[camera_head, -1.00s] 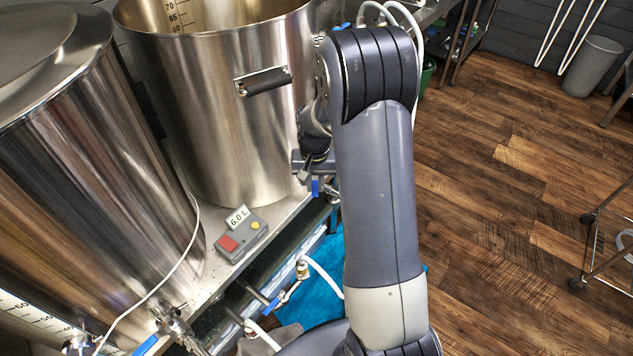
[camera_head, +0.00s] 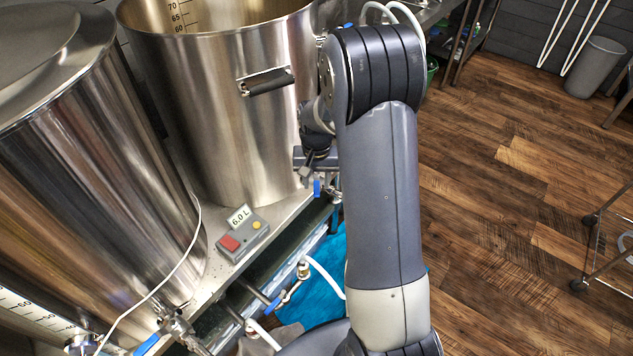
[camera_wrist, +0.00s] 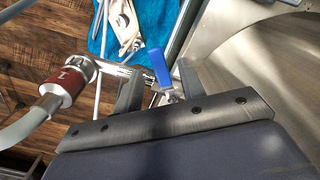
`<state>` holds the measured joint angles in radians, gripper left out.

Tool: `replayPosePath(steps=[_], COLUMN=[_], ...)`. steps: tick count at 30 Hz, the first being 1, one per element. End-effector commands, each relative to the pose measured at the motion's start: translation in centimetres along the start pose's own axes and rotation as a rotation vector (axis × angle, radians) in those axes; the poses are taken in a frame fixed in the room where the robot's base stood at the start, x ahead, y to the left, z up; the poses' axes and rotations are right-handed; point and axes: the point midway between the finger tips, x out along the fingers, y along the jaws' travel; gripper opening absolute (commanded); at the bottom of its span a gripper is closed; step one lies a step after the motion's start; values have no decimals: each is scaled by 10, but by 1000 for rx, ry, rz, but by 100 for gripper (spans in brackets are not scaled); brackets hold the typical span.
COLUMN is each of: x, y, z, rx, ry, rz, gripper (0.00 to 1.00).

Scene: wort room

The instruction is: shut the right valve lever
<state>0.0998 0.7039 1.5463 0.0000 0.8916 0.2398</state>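The right valve's blue lever (camera_head: 317,188) shows below my gripper (camera_head: 314,162) at the foot of the open steel kettle (camera_head: 220,110). In the wrist view the blue lever (camera_wrist: 160,67) stands in the gap between the two dark fingers of my gripper (camera_wrist: 158,78). The fingers are apart, with visible space on both sides of the lever; I cannot tell whether either touches it. The valve's metal body (camera_wrist: 162,95) is partly hidden behind my gripper. A hose fitting with a red band (camera_wrist: 62,87) is left of the fingers.
A grey control box (camera_head: 243,238) with a "6.0 L" tag sits on the bench edge. A second blue-handled valve (camera_head: 283,295) with a white hose is lower down. A lidded steel vessel (camera_head: 90,170) fills the left. A blue cloth (camera_head: 325,275) lies below; wooden floor is open at right.

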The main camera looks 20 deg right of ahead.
Motion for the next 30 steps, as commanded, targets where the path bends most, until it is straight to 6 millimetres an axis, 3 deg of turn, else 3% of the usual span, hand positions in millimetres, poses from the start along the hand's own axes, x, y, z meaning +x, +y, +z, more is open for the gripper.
replayPosePath(steps=[6, 13, 18, 26, 30], x=[-48, -84, -95, -96, -94], y=[0, 0, 0, 0, 2], z=[-1, 0, 0, 0, 0], rx=[0, 0, 0, 0, 39], ry=[6, 3, 2, 1, -3], rz=[-1, -1, 0, 0, -8], gripper=[38, 38, 38, 38, 27])
